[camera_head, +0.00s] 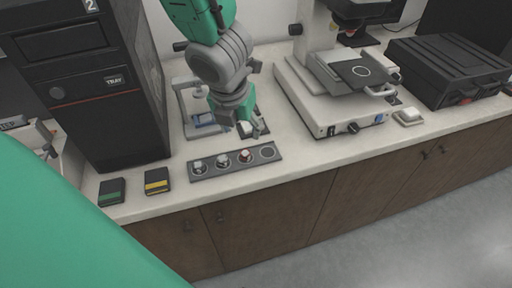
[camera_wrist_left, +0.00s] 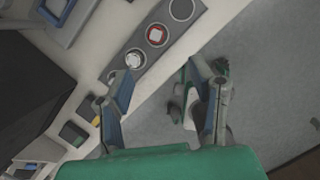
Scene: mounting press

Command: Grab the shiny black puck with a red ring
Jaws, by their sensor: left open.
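A dark grey strip holder (camera_head: 234,165) with several round seats lies near the counter's front edge. The third seat from the left holds a small piece with red around a pale top (camera_head: 245,155); the left wrist view shows it as a red ring with a white centre (camera_wrist_left: 157,34). I cannot make out a shiny black body on it. Pale pieces (camera_head: 222,160) fill the seats to its left; the rightmost seat (camera_head: 267,152) is empty. My left gripper (camera_head: 243,127) is open and empty, above and behind the holder. In the left wrist view its fingers (camera_wrist_left: 158,78) are spread apart.
A black cabinet (camera_head: 118,120) stands left, with green-striped (camera_head: 111,191) and yellow-striped (camera_head: 157,181) blocks in front. A small stand (camera_head: 187,108) is behind the holder. A white microscope-like device (camera_head: 320,105) and black case (camera_head: 450,70) stand right. Clear counter lies right of the holder.

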